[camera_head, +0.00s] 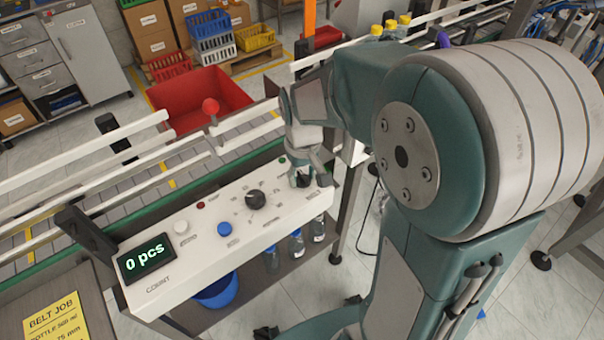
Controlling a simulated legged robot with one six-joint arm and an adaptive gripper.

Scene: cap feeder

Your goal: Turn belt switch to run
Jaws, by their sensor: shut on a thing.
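A white control panel (165,279) runs diagonally along the front of the conveyor. My gripper (304,182) points down at the panel's right end, with its fingers shut around a small dark knob there, the belt switch (303,180). The fingers hide most of the switch, so its pointer and set position cannot be read. A larger black dial (256,199) stands on the panel to the left of my gripper, apart from it. The counter display (146,259) at the panel's left end reads "0 pcs".
A blue button (224,229), a white button (181,228) and a red lamp (200,205) sit farther left on the panel. A red-knobbed lever (211,106) rises behind it. Bottles (296,244) stand on a shelf below. A yellow job note (56,317) lies at lower left.

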